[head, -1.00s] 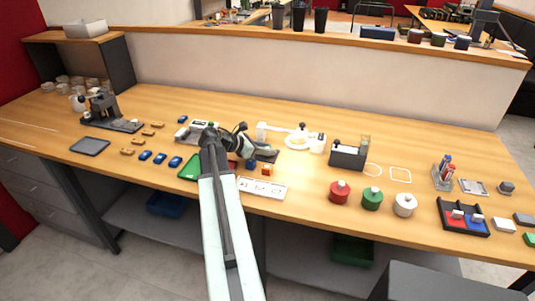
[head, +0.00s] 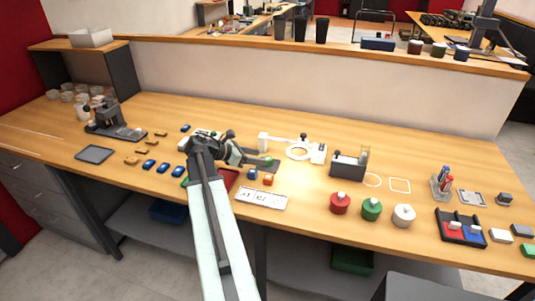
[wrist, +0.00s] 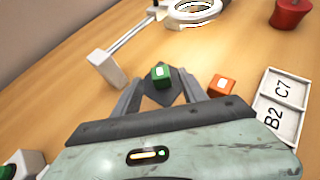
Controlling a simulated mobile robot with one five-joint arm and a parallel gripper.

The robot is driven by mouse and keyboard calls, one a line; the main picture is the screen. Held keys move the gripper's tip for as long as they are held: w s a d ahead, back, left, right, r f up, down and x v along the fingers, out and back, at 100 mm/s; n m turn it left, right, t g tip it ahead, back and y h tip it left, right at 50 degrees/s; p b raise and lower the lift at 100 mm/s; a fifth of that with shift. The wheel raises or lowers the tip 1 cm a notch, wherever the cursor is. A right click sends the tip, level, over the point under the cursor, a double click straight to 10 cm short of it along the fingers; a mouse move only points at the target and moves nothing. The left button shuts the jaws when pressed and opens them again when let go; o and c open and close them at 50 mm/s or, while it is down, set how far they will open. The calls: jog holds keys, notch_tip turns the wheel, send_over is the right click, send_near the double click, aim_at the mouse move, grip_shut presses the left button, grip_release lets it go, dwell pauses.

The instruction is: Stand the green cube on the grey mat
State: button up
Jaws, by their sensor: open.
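The green cube (wrist: 161,75) has a pale patch on one face. It sits on the dark grey mat (wrist: 158,97), which shows as a tilted diamond in the wrist view. In the head view the cube (head: 268,161) is small, beside the end of my arm. My gripper (wrist: 158,82) is open, one finger on each side of the cube in the picture. A gap shows between the cube and each finger. The fingers partly cover the mat.
A white label plate (head: 261,198) lies in front. A ring-shaped fixture (head: 299,151) stands behind. Red (head: 340,203) and green (head: 371,209) knobbed pots stand to the right.

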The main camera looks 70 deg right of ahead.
jog(key=p+v, duration=0.2)
jog(key=v, duration=0.3)
jog(key=shift+w+a+r, duration=0.15)
jog(key=shift+r, duration=0.15)
jog(key=shift+w+a+r, duration=0.1)
jog(key=shift+w+a, duration=0.15)
jog(key=shift+a, duration=0.1)
